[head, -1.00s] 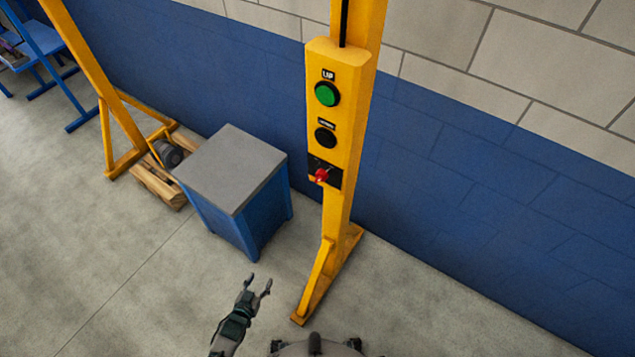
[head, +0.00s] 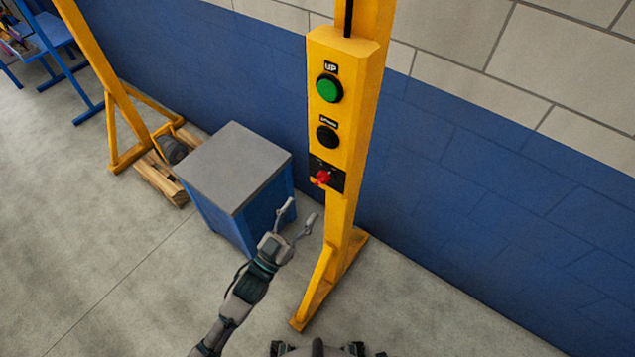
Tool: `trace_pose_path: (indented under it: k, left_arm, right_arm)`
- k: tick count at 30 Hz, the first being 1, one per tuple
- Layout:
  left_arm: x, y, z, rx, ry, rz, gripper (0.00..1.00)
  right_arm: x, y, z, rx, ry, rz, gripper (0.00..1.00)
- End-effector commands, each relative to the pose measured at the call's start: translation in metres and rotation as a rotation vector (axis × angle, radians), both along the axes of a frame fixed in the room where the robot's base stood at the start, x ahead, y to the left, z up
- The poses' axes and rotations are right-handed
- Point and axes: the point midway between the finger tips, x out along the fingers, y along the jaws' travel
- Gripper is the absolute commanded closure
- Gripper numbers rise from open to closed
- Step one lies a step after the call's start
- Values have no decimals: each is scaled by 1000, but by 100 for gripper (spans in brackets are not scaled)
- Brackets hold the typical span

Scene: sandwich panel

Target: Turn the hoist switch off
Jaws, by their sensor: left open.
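The hoist switch is a red rotary knob (head: 322,177) on a black plate, low on the yellow control box (head: 345,110). A green UP button (head: 329,88) and a black button (head: 326,136) sit above it. The knob's exact setting is too small to tell. My left gripper (head: 302,213) is open and empty, its fingers pointing up toward the box. In the picture it is just below and left of the knob, apart from it. My right gripper is not in view.
The yellow post (head: 340,225) stands on a yellow foot against the blue wall (head: 450,190). A blue cabinet with a grey top (head: 232,165) is left of the post. A wooden pallet (head: 160,178) lies farther left. The floor in front is clear.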

Motion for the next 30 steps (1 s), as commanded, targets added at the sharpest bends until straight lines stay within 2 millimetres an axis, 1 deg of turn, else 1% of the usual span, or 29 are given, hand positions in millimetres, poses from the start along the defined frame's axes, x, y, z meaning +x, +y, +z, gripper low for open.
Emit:
trace_pose_path:
  k: [1, 3, 6, 10, 15, 24, 26, 27, 29, 30]
  left_arm:
    - [10, -7, 7, -2, -5, 0, 41]
    - [22, -15, 13, -2, -3, 0, 41]
    - [37, -25, 21, -3, -3, 0, 41]
    - [52, -34, 27, -3, -1, 1, 41]
    - [61, -41, 31, -3, 0, 1, 41]
    - [63, -44, 31, -1, 1, 1, 41]
    - [62, -44, 31, 0, 2, 1, 56]
    - [62, -44, 31, 0, 2, 1, 66]
    - [62, -43, 31, -1, 1, 1, 81]
    - [62, -43, 31, -1, 1, 1, 91]
  right_arm:
    - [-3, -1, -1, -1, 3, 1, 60]
    - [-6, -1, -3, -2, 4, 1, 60]
    - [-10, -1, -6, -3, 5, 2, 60]
    - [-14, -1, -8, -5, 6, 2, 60]
    - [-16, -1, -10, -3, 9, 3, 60]
    - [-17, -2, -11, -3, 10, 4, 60]
    - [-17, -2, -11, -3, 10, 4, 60]
    - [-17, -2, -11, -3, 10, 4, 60]
    - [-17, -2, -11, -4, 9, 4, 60]
    - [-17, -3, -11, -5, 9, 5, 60]
